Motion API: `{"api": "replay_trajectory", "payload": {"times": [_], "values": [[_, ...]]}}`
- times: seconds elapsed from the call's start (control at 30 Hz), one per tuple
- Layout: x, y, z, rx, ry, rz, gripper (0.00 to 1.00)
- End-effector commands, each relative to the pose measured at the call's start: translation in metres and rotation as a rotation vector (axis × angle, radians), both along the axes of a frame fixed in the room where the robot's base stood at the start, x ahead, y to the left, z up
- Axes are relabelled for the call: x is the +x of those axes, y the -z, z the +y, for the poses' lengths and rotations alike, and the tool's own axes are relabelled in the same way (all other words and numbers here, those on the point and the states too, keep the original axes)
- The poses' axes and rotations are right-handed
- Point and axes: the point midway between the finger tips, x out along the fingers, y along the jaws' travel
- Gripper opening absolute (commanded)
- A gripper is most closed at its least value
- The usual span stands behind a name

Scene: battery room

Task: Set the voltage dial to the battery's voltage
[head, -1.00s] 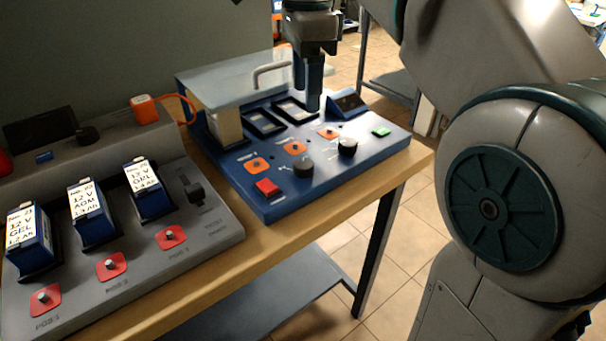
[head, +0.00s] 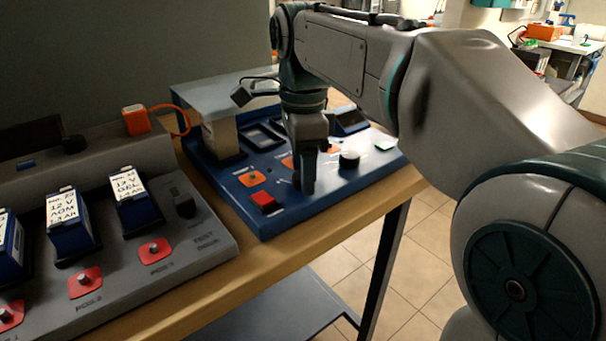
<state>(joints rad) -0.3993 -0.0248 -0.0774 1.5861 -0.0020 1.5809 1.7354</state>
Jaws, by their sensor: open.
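The blue charger panel (head: 345,181) stands on the wooden bench. My gripper (head: 308,188) points down over its front left part, with the fingertips at or just above the spot of the left black dial, which they hide almost wholly. I cannot tell whether they touch it. The jaws are open, though from this side the gap barely shows. The right black dial (head: 349,159) is in plain view. Batteries with white labels stand in the grey rack: the middle battery (head: 72,235) reads 12 V AGM, the right battery (head: 140,212) seems to read 12 V GEL, the left battery (head: 8,255) is cut off.
A raised grey lid (head: 205,98) is behind. The grey rack (head: 190,243) has red switch plates in front. Bare bench (head: 262,258) lies between rack and panel.

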Motion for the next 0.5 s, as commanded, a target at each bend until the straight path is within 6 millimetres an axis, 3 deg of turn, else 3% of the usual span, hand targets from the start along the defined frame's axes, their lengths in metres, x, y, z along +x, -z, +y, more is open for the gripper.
{"api": "replay_trajectory", "payload": {"times": [0.3, 0.47, 0.5], "values": [[0.0000, 0.0028, 0.0000, 0.000, 0.000, -0.001, 0.55], [0.0000, 0.0027, 0.0001, 0.000, 0.000, -0.001, 0.14], [0.0000, 0.0027, 0.0001, 0.000, 0.000, -0.001, 0.11]]}}
